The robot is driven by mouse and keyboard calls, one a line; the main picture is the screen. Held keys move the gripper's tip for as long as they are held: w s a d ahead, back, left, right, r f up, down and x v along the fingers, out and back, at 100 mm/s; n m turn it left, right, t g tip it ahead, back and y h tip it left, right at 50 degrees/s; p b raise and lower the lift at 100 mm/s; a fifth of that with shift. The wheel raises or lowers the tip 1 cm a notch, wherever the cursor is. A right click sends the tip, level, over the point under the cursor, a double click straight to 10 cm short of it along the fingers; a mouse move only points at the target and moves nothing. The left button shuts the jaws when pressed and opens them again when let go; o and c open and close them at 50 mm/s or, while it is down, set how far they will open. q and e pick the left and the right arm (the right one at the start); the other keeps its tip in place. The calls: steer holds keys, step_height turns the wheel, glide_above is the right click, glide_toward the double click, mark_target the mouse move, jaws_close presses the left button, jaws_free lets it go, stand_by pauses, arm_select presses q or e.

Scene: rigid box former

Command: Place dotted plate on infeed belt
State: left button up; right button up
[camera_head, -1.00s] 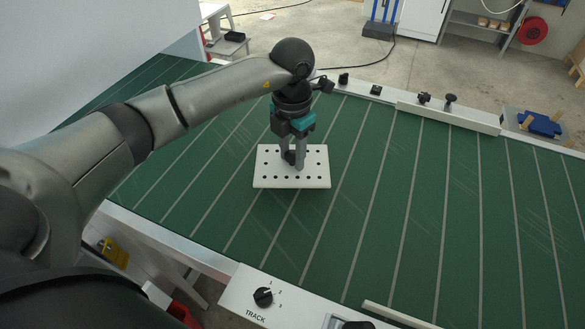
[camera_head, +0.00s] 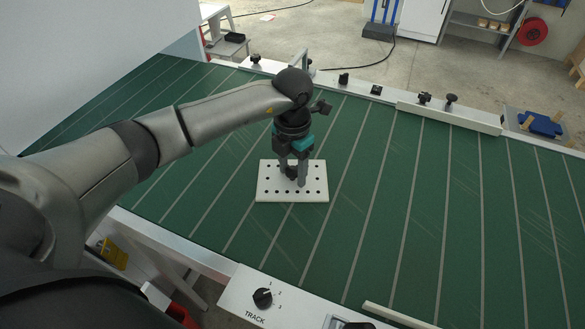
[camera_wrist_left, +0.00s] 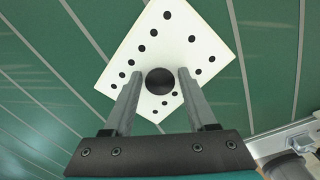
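The dotted plate (camera_head: 266,194) is white with rows of black holes and a dark round knob (camera_wrist_left: 160,81) at its middle. It lies flat, seemingly on the green infeed belt (camera_head: 225,200). It also shows in the left wrist view (camera_wrist_left: 196,30). My left gripper (camera_head: 293,180) points down over the plate. Its two fingers (camera_wrist_left: 160,75) stand on either side of the knob, with a small gap visible on each side, so it looks open around the knob. My right gripper is not in view.
The belt is marked with pale lines and is clear to the right of the plate. A white rail with black knobs (camera_head: 450,114) runs along the far edge. A control panel with a TRACK dial (camera_head: 263,298) sits at the near edge.

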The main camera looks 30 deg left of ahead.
mark_target(292, 170)
arm_select(q)
steer(key=shift+o, duration=0.9)
steer(key=shift+r, duration=0.15)
step_height(292, 170, up, 12)
steer(key=shift+p, duration=0.3)
